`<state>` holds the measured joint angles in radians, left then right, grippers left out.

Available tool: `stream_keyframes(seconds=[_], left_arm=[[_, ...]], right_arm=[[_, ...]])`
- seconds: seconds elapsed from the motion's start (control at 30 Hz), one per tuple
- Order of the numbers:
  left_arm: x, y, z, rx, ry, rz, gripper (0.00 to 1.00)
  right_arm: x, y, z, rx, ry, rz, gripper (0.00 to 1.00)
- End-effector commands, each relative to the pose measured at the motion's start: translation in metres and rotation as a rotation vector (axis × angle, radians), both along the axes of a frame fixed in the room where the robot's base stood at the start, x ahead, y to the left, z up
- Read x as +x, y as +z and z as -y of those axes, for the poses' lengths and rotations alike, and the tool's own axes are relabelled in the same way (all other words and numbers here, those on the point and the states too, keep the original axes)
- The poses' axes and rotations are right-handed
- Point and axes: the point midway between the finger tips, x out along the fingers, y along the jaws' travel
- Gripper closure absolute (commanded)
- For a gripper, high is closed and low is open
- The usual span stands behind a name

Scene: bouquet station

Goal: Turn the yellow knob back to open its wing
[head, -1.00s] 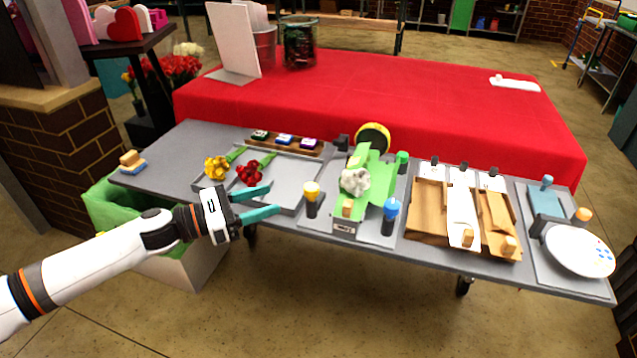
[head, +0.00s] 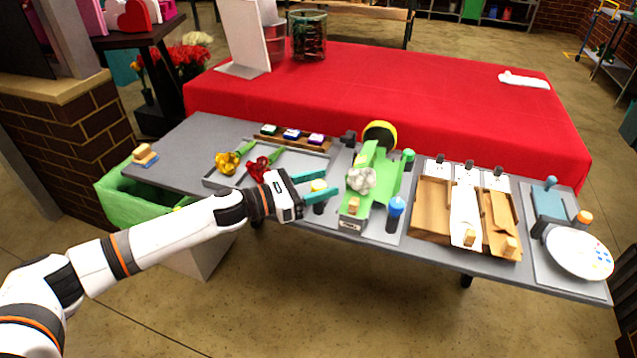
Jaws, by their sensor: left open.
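The yellow knob (head: 318,185) sits on a dark post at the left front of the green wrapping station. My left gripper (head: 332,184) is open, its two teal fingers reaching to the knob, one on the far side and one on the near side. I cannot tell whether they touch it. The station's green wings (head: 386,178) stand around a white flower bunch (head: 361,180). A blue knob (head: 396,205) stands at the right front and a green knob (head: 408,156) at the right back. My right gripper is not in view.
A red-covered table (head: 400,90) is behind.

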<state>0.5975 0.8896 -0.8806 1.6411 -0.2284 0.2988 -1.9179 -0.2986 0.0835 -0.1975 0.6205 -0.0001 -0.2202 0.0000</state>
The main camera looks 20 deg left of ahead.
Motion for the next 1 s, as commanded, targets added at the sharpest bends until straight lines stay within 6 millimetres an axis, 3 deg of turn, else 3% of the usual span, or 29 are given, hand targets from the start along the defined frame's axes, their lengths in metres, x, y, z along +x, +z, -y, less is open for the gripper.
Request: stream_keyframes(seconds=[0.07,0.3,0.67,1.0], left_arm=[[-0.0002,-0.0001,-0.0001,0.000,0.000,0.000,0.54],[-0.0003,-0.0001,-0.0002,-0.001,0.000,-0.001,0.94],[-0.0013,-0.0011,0.0003,-0.002,0.054,-0.002,0.95],[-0.0018,0.0009,0.0017,-0.006,0.297,-0.003,0.94]], right_arm=[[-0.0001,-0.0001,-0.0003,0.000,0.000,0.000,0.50],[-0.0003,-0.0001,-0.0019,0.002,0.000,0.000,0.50],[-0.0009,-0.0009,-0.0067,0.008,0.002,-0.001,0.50],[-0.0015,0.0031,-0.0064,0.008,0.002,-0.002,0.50]])
